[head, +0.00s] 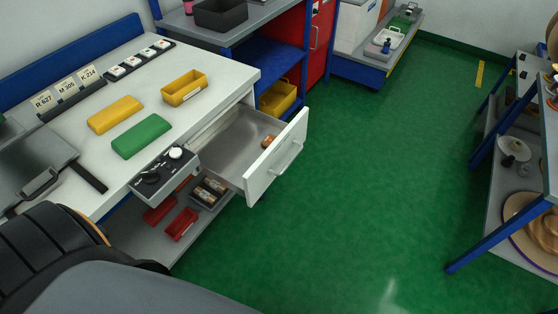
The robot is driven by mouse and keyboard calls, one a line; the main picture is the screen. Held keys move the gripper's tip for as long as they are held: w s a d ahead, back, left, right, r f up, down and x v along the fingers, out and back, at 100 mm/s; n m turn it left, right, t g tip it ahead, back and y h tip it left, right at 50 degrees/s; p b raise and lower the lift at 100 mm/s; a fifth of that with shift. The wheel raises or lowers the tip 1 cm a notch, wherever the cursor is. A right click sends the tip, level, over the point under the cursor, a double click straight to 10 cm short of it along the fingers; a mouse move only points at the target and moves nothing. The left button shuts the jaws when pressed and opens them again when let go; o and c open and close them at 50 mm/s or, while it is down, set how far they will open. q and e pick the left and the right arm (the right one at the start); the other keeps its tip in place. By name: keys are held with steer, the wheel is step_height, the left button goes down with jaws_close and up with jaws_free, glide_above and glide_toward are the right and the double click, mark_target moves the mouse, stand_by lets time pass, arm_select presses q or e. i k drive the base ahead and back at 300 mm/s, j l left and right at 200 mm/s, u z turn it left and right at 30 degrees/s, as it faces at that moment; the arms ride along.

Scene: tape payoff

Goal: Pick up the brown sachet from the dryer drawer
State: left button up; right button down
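The dryer drawer (222,150) is pulled out from under the white worktop, with its white front (276,158) and handle facing right. A small brown sachet (268,141) lies inside it, close to the drawer front at the far side. Neither gripper shows in the head view. A dark, rounded part of my own body fills the lower left corner.
Red bins sit on the shelf below. Green floor (370,190) is clear to the right, up to a blue-framed rack (500,240).

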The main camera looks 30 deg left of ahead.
mark_target(267, 141)
steer(key=u, duration=0.85)
steer(key=i+l+u, duration=0.1)
steer(key=u, duration=0.3)
steer(key=l+u, duration=0.45)
steer(key=i+l+u, duration=0.1)
steer(key=u, duration=0.3)
steer(key=l+u, duration=0.6)
steer(key=u, duration=0.25)
steer(key=k, duration=0.05)
